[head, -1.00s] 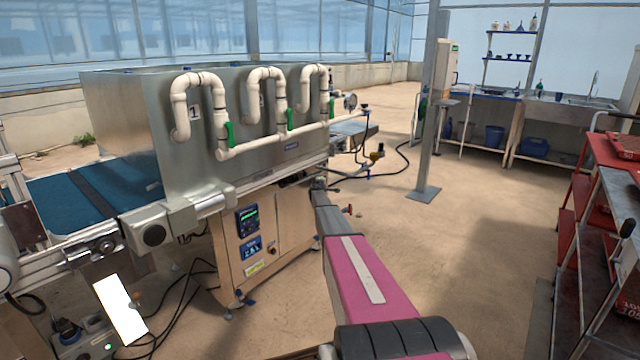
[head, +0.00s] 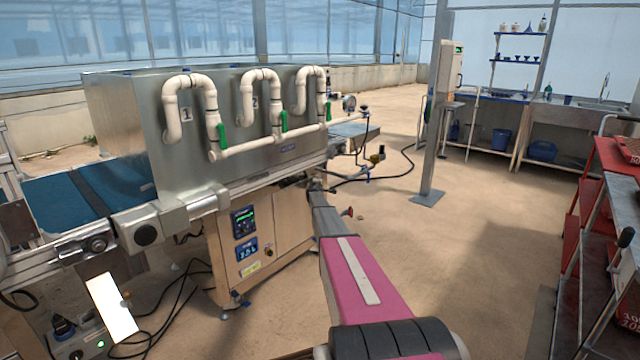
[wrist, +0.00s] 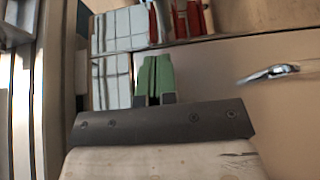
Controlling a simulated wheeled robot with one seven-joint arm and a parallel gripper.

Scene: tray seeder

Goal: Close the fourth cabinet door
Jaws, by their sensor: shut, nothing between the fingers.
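In the wrist view a beige cabinet door (wrist: 225,95) with a silver handle (wrist: 270,73) fills the right side. A dark edge runs along its top, and past it I see pale boxes (wrist: 112,50) and red items (wrist: 185,18) inside an open space. My gripper (wrist: 154,65) shows green fingers shut with nothing between them, at the door's left side; I cannot tell whether they touch it. In the head view my pink arm reaches toward the right end of the wooden cabinet (head: 290,225) under the seeder. The gripper is hidden there, and the door cannot be made out.
The steel seeder (head: 200,130) with white pipes stands above the cabinet, with a blue conveyor belt (head: 60,195) on the left. Cables lie on the floor at lower left. A grey post (head: 435,130) and red racks (head: 590,210) stand to the right. Floor between is clear.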

